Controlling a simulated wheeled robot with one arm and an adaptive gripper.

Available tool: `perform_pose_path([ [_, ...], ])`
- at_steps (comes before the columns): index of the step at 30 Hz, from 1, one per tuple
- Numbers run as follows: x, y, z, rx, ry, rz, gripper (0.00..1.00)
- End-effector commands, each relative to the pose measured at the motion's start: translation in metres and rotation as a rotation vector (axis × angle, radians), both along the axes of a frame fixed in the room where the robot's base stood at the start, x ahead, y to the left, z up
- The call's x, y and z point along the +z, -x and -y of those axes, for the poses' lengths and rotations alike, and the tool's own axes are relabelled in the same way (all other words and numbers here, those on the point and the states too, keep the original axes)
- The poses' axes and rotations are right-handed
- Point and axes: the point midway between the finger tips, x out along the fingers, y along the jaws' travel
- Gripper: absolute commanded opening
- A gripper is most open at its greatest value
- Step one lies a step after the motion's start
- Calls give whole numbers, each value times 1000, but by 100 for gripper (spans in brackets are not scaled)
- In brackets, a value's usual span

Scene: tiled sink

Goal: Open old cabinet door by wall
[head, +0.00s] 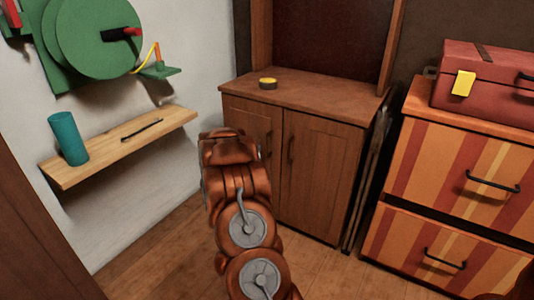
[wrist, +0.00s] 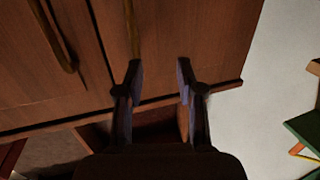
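The old brown wooden cabinet (head: 320,94) stands beside the white wall in the head view. Its left door (head: 245,112) and right door (head: 318,170) are both shut, each with a dark upright handle near the middle seam. My arm hides part of the left door. In the wrist view, which looks upside down, the left door's handle (wrist: 130,28) is just beyond my gripper (wrist: 158,70), nearer its left finger. The right door's handle (wrist: 56,38) is further left. My gripper's two fingers are apart with nothing between them. My arm hides the fingers in the head view.
A round yellow-black item (head: 268,84) lies on the cabinet top. A striped drawer unit (head: 425,180) with a red toolbox (head: 490,85) stands at right. A wooden wall shelf (head: 95,160) holds a teal cup (head: 67,140) at left. Floor (head: 325,265) in front is open.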

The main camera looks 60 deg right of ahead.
Motion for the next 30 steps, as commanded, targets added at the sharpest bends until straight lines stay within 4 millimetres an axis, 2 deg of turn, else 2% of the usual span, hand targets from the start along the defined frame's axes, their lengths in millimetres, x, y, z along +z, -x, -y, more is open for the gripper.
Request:
perform_pose_path([
  [1, -13, 9, 8, -27, 23, -3, 37],
  [4, -18, 21, 18, -61, 54, -2, 37],
  [8, -18, 25, 25, -78, 72, -1, 37],
  [13, -18, 23, 39, -78, 73, -1, 37],
  [24, -19, 12, 80, -77, 71, -1, 37],
  [30, -18, 8, 93, -76, 69, -2, 37],
])
